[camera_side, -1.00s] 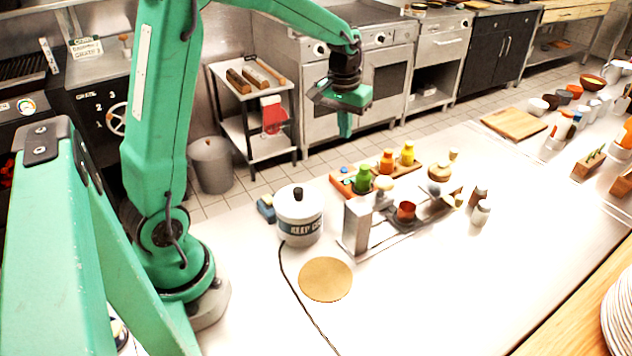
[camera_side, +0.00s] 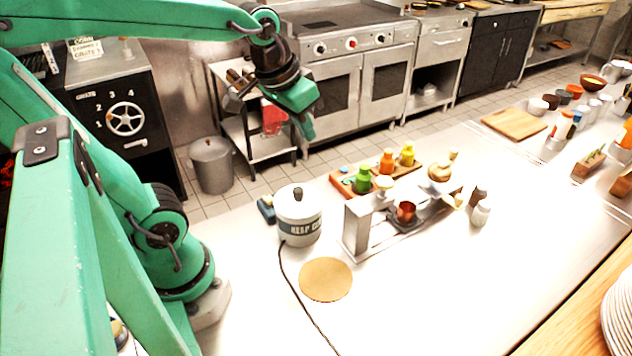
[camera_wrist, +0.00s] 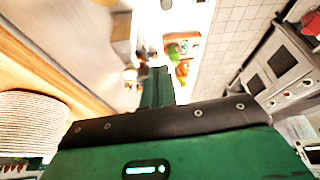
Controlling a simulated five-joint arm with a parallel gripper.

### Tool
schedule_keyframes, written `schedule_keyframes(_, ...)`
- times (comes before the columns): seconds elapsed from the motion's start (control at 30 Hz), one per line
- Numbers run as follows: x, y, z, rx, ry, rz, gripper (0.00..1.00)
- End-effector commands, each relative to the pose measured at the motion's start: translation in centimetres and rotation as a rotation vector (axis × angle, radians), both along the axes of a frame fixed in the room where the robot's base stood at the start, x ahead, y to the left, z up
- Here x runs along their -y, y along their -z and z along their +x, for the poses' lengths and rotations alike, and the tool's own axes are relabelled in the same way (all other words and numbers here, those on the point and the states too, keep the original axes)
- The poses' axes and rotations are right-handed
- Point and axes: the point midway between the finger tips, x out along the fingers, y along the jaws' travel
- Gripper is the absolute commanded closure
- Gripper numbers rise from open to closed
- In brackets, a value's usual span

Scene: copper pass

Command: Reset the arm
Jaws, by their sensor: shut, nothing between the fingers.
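My gripper (camera_side: 304,125) is green and hangs in the air in the side view, in front of the ovens and above the back edge of the counter. Its fingers are shut together with nothing between them. In the wrist view its fingers (camera_wrist: 158,88) show as a narrow green shape pointing at the counter. My arm is folded back to the left in the side view, with its upper link close to level. The gripper touches nothing.
A round tan mat (camera_side: 326,280) lies in front. A small shelf cart (camera_side: 236,130) stands behind.

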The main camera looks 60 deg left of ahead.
Motion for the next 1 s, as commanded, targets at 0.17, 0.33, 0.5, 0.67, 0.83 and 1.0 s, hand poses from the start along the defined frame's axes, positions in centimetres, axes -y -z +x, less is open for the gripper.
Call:
schedule_keyframes(0.17,1.0,0.0,-2.9,0.055,0.055,0.012,1.00)
schedule_keyframes(0.33,1.6,0.4,-4.7,0.090,0.090,0.020,1.00)
schedule_keyframes(0.5,1.8,0.6,-5.6,0.106,0.109,0.024,1.00)
schedule_keyframes(0.67,1.9,0.7,-5.7,0.108,0.113,0.025,1.00)
schedule_keyframes(0.83,1.9,0.7,-5.7,0.107,0.112,0.024,1.00)
schedule_keyframes(1.0,1.8,0.6,-5.6,0.107,0.110,0.025,0.80)
